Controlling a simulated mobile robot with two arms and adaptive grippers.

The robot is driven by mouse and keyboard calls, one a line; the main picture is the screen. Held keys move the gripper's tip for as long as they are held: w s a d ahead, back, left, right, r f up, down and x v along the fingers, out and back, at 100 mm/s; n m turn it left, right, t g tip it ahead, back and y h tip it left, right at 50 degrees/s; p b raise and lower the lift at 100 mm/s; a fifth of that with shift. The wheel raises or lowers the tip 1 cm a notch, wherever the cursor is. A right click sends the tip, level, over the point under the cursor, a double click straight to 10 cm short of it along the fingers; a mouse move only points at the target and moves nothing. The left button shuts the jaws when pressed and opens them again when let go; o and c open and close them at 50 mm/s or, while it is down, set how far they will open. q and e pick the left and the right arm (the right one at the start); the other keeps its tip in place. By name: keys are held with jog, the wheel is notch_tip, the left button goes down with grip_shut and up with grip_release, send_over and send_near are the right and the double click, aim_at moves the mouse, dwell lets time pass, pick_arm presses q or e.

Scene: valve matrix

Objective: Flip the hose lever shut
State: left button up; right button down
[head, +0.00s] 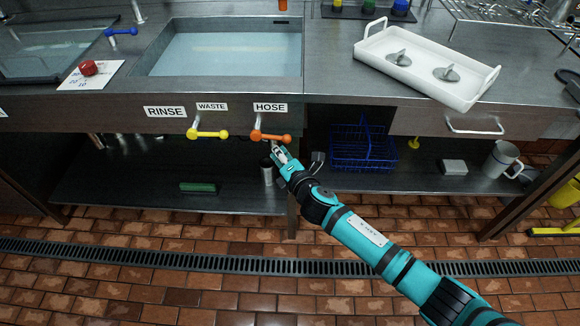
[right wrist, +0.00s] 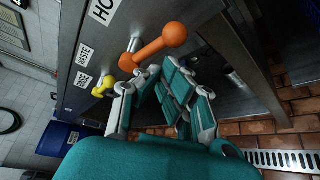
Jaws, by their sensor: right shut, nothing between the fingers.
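The orange hose lever (head: 271,137) sticks out of the counter front below the HOSE label (head: 270,107). Its bar with ball ends lies nearly level. In the right wrist view the orange lever (right wrist: 160,43) shows large, just beyond the fingers. My right gripper (head: 274,148) is shut and empty, just below the lever's bar; it also shows in the right wrist view (right wrist: 160,78). I cannot tell whether the fingertips touch the lever. My left gripper is not in view.
A yellow waste lever (head: 209,134) sits left of the orange one; in the right wrist view it is the yellow lever (right wrist: 103,86). A blue lever (head: 121,32) is at the upper left. A lower shelf (head: 150,195) and a blue wire basket (head: 362,148) lie beneath the counter.

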jog(key=v, duration=0.9)
jog(key=shift+s, duration=0.1)
jog(key=s+d+f+m+g+h+p, duration=0.1)
jog(key=s+d+f+m+g+h, duration=0.1)
jog(key=d+f+m, duration=0.45)
jog(key=s+d+f+m+g+h+p, duration=0.1)
jog(key=s+d+f, duration=0.2)
jog(key=f, duration=0.7)
jog(key=s+d+f+m+g+h, duration=0.2)
jog(key=d+f+m, duration=0.2)
jog(key=f, duration=0.5)
jog(key=s+d+f+m+g+h+p, duration=0.15)
jog(key=s+d+f+m, duration=0.25)
jog(key=s+f, duration=0.45)
jog(key=s+d+f+m+g, duration=0.35)
jog(key=s+f, duration=0.25)
jog(key=s, duration=0.5)
jog(key=s+d+f+m+g, duration=0.1)
jog(key=s+m, duration=0.1)
jog(key=s, duration=0.4)
jog(key=s+d+f+m, duration=0.1)
jog(key=s+f+m, duration=0.1)
jog(key=s, duration=0.5)
jog(key=s+d+f+m+g+p, duration=0.1)
jog(key=s+m, duration=0.1)
jog(key=s, duration=0.5)
jog(key=shift+d+f+m+g+h, duration=0.2)
jog(key=shift+d+m+g+h, duration=0.1)
jog(key=shift+h, duration=0.05)
jog(key=shift+s, duration=0.1)
